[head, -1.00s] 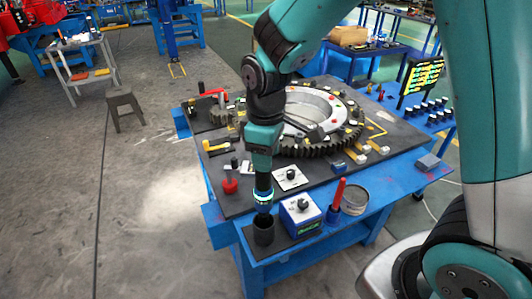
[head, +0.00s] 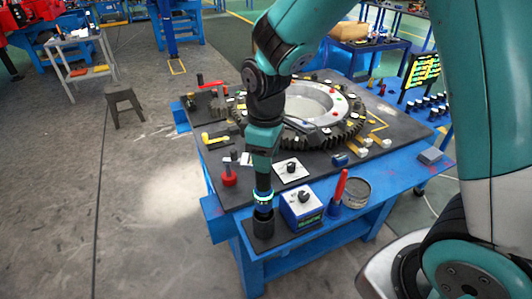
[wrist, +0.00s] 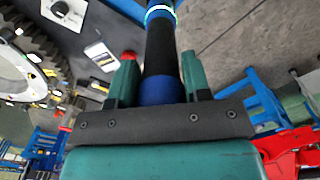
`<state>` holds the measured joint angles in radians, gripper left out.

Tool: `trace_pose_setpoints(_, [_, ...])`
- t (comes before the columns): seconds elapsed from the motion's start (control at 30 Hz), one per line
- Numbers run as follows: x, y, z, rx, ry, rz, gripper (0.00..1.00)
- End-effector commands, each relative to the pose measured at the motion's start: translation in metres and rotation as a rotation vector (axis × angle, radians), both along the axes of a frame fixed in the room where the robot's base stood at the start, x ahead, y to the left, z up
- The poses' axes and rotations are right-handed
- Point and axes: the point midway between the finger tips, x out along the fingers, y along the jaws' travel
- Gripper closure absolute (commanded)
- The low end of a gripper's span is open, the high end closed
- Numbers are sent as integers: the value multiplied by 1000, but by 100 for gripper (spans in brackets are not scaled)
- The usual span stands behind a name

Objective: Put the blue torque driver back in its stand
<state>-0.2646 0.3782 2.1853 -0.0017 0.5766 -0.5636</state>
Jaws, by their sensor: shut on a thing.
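My gripper (wrist: 155,85) is shut on the blue torque driver. In the wrist view the driver (wrist: 160,90) has a blue part between the fingers, a black grip and a glowing cyan ring further along. In the head view the driver (head: 263,197) points down below the gripper (head: 262,172), nearly upright, with its ring just above the black cup-shaped stand (head: 263,228). The stand is on a black pad at the table's near left corner. The driver's lower end is at the stand's mouth; I cannot tell how far inside it is.
Close on the right of the stand are a blue box with a black knob (head: 302,211), a red-handled tool (head: 341,186) in a blue holder, and a round tin (head: 357,190). A red-and-black object (head: 229,177) is behind left. A large gear ring (head: 310,112) fills the table's middle.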

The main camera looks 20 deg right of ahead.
Motion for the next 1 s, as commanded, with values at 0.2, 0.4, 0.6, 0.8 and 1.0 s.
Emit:
trace_pose_setpoints(0.2, [1, 0, -8, 1, -4, 0, 97])
trace_pose_setpoints(0.4, [1, 0, -15, 1, -4, 0, 97])
trace_pose_setpoints(0.6, [1, 0, -22, 1, -4, 0, 97])
trace_pose_setpoints(0.8, [1, 0, -29, 1, -2, 0, 97])
trace_pose_setpoints(1.0, [1, 0, -36, 1, -2, 0, 97])
